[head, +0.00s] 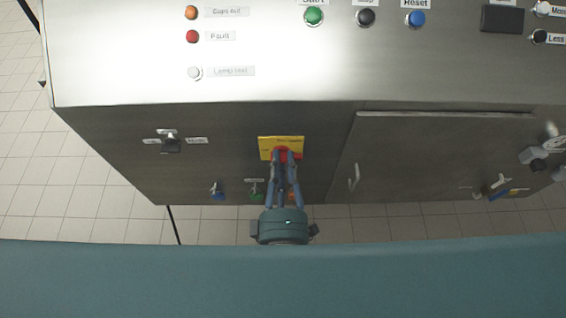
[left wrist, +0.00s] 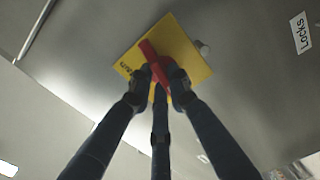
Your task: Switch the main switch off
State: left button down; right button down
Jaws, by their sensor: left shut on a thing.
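The main switch is a red handle on a yellow plate (head: 267,142) on the front face of the steel cabinet. In the head view my left gripper (head: 286,157) reaches up to it from below, and its fingers hide most of the handle. In the left wrist view the red handle (left wrist: 150,54) lies across the yellow plate (left wrist: 190,62), about parallel to one pair of its edges. My left gripper (left wrist: 162,76) is shut on the handle's near part there. The plate's lettering is too small or hidden to tell the handle's marked position. My right gripper is not in view.
A black selector switch (head: 170,145) sits left of the plate. Blue (head: 217,192) and green (head: 256,195) fittings sit low on the front. A closed door (head: 430,155) with a handle is at the right. Buttons, including a green one (head: 313,16), line the top panel.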

pick_arm(q)
jog(key=shift+n, duration=0.8)
jog(key=shift+r, duration=0.1)
jog(key=c, duration=1.6)
grip_release()
jog(key=shift+w, duration=0.1)
jog(key=shift+c, duration=0.2)
jog(key=s, duration=0.7)
jog(key=shift+s, duration=0.25)
